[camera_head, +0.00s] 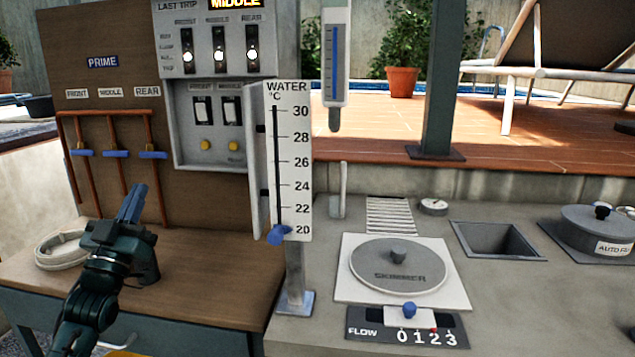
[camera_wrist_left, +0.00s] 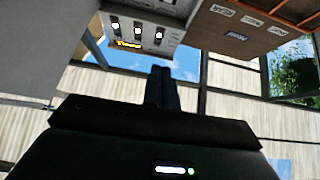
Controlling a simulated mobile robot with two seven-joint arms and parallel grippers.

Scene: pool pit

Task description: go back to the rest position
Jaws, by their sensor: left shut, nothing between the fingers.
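My left gripper (camera_head: 132,203) is in the lower left of the head view, over the wooden bench top. Its fingers are together and empty, pointing up. It stands in front of the brown board, below the blue-handled prime valves (camera_head: 115,154), and appears apart from them. In the left wrist view the shut fingers (camera_wrist_left: 162,88) point toward the grey switch panel (camera_wrist_left: 150,22), which is upside down there. My right gripper is in neither view.
A coiled white hose (camera_head: 62,250) lies on the bench (camera_head: 215,265) beside my left arm. The water temperature scale (camera_head: 290,165) stands on a post at centre. The skimmer lid (camera_head: 398,268), flow slider (camera_head: 408,328) and open square pit (camera_head: 497,240) are to the right.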

